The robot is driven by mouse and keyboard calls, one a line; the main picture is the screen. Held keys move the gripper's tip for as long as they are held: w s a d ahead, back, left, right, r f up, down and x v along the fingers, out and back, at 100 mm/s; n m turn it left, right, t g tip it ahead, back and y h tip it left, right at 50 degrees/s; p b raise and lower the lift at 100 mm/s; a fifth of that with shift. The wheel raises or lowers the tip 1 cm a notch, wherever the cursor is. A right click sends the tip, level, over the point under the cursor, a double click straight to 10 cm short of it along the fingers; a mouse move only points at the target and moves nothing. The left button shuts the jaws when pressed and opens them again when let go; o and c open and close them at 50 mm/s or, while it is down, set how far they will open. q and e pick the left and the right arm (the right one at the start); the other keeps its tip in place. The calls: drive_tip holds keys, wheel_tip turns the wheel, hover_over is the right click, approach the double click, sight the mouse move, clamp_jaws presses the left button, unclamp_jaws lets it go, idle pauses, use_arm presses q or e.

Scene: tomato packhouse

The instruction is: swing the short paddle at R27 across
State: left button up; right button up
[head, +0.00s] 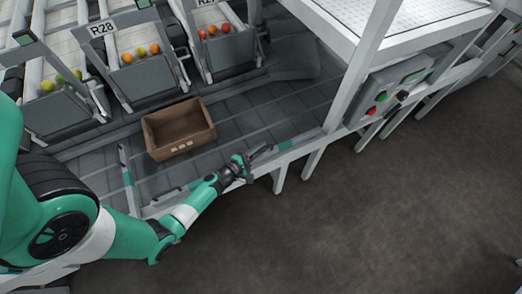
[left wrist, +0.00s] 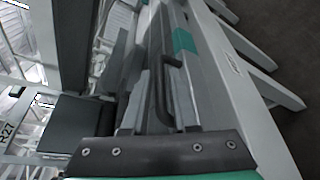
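The short paddle (head: 285,145) appears as a narrow grey bar with a teal band, lying along the belt's near rail below the R27 lane. In the left wrist view the paddle (left wrist: 183,41) runs up and away, with a dark bent handle (left wrist: 164,92) on it. My left gripper (head: 263,154) is at the paddle's left end in the head view. In the left wrist view its fingers (left wrist: 158,118) look apart, with the handle close between or just beyond them; I cannot tell whether they touch it. My right gripper is in neither view.
A brown crate (head: 179,130) sits on the grey belt (head: 255,112), left of my gripper. A control box (head: 385,92) is at right.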

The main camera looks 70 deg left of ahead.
use_arm(q)
drive_tip(key=shift+w, duration=0.1)
clamp_jaws()
idle(1.4)
